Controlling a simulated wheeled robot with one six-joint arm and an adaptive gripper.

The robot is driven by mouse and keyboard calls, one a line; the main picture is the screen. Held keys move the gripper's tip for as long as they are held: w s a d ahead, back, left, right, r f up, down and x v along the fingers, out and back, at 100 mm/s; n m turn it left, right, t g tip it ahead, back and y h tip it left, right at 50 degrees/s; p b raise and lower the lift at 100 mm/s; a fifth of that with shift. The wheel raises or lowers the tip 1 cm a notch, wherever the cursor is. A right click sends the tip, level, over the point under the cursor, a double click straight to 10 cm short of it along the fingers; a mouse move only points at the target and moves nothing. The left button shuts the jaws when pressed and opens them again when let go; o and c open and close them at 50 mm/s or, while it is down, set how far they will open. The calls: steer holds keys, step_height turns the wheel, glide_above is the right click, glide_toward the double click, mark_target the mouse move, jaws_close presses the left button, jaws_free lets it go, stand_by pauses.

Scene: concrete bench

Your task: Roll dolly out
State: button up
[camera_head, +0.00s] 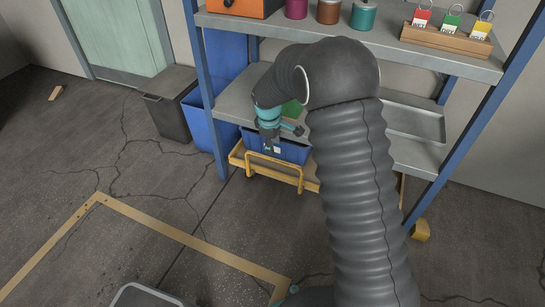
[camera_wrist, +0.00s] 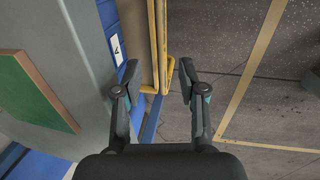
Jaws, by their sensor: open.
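The dolly (camera_head: 284,177) is a low yellow frame on the floor under the shelf, its front edge facing out. A blue bin (camera_head: 292,152) with a white label rides on it. My gripper (camera_head: 268,147) points down in front of the bin, above the dolly's front rail. In the wrist view the gripper (camera_wrist: 158,73) is open with nothing clamped. The yellow rail (camera_wrist: 157,30) and a yellow upright piece show between and beyond the fingertips. I cannot tell how far below the fingertips they are. The dolly's rear is hidden under the shelf and behind my arm.
The blue-posted shelf (camera_head: 215,102) stands over the dolly and close to my gripper. A green item (camera_wrist: 35,90) lies on its lower board. A blue bin (camera_head: 205,125) and a dark grey bin (camera_head: 168,115) stand left. Tape-marked floor (camera_head: 170,232) in front is clear.

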mark_target(275, 159)
steer(key=f, duration=0.2)
steer(key=w+f, duration=0.1)
steer(key=f, duration=0.4)
steer(key=shift+w+d+f+b, duration=0.2)
steer(key=shift+d+b, duration=0.05)
steer(key=shift+b, duration=0.05)
